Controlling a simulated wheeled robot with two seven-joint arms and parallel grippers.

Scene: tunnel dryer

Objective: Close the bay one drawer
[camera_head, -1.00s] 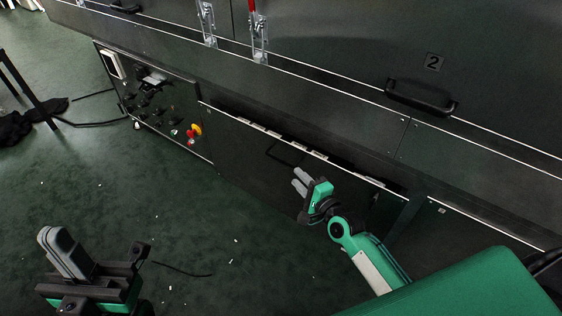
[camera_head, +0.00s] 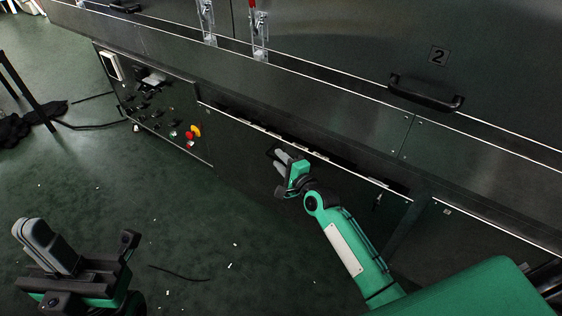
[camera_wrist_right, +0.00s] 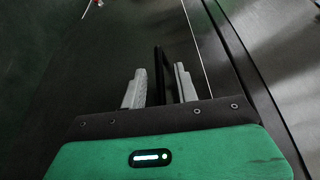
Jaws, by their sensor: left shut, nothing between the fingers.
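The bay one drawer (camera_head: 235,150) is a dark front panel with a pale top edge, low on the machine. A thin dark gap shows behind its top edge, so it stands slightly open. Its dark bar handle (camera_wrist_right: 158,62) stands between the fingers of my right gripper (camera_wrist_right: 160,84) in the right wrist view. Those fingers are apart, one on each side of the bar, with space showing. In the head view my right gripper (camera_head: 277,162) is at the drawer front, partly hiding the handle. My left gripper (camera_head: 30,228) is shut and empty, over the floor at lower left.
A control panel (camera_head: 160,110) with red and yellow knobs is left of the drawer. Above is a door marked 2 with a black handle (camera_head: 426,93). A neighbouring panel (camera_head: 470,240) is at right. Green floor (camera_head: 190,225) before the drawer is mostly clear.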

